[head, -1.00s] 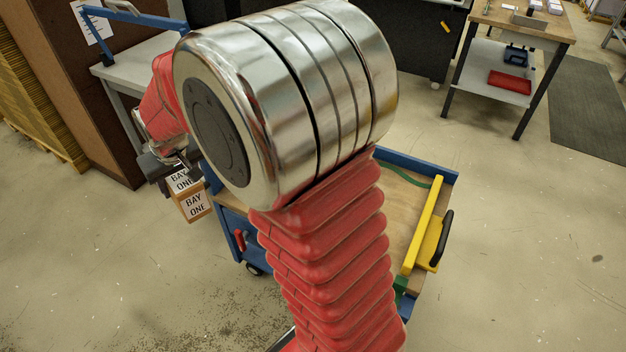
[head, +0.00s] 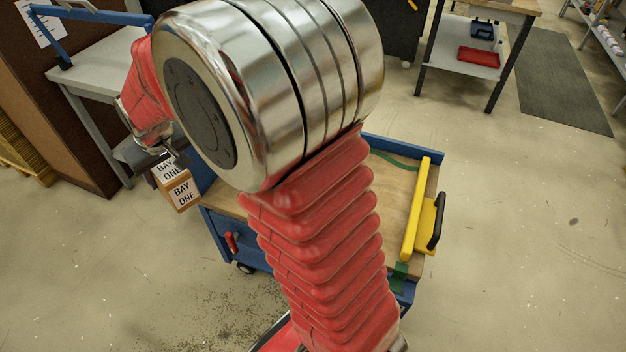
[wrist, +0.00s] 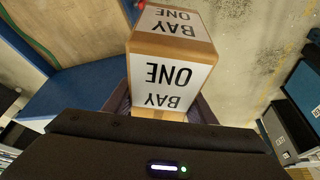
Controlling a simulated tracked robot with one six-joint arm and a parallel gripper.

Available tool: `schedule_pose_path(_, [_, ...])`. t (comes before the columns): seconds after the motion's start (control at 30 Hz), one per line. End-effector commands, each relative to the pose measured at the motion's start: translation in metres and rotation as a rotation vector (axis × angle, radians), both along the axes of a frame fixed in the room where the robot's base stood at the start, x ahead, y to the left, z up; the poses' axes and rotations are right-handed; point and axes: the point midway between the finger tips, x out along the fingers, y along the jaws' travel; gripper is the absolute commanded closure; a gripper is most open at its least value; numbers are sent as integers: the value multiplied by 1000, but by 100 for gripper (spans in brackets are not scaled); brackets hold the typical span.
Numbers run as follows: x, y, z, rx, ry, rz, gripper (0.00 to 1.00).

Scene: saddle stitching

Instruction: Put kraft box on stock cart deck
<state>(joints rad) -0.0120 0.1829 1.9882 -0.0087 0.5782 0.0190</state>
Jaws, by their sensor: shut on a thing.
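The kraft box (head: 184,192) is brown with white "BAY ONE" labels, and it hangs above the floor just left of the stock cart in the head view. My gripper (head: 160,168) is shut on it, and the fingertips are partly hidden. In the wrist view the box (wrist: 172,70) sits upside down in front of my gripper (wrist: 160,115). The stock cart has a wooden deck (head: 392,190) with a blue rim. My arm hides much of the deck's middle and left. A strip of wooden deck (wrist: 85,28) also shows at the upper left of the wrist view.
A yellow tool with a black handle (head: 424,215) lies along the deck's right side. Green strap pieces (head: 398,275) show on the deck. A grey table (head: 105,75) stands behind the box at left. A workbench (head: 480,50) stands at the back right. Floor right of the cart is clear.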

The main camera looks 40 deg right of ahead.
Motion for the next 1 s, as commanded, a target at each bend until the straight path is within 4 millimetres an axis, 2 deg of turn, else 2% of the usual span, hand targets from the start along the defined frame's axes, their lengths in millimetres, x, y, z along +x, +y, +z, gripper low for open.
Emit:
schedule_pose_path(0.17, [4,-19,-6,0,-2,10,96])
schedule_pose_path(0.27, [7,-41,-14,0,0,23,96])
schedule_pose_path(0.67, [10,-150,-56,2,0,105,96])
schedule_pose_path(1.0, [-9,-255,-97,3,0,192,96])
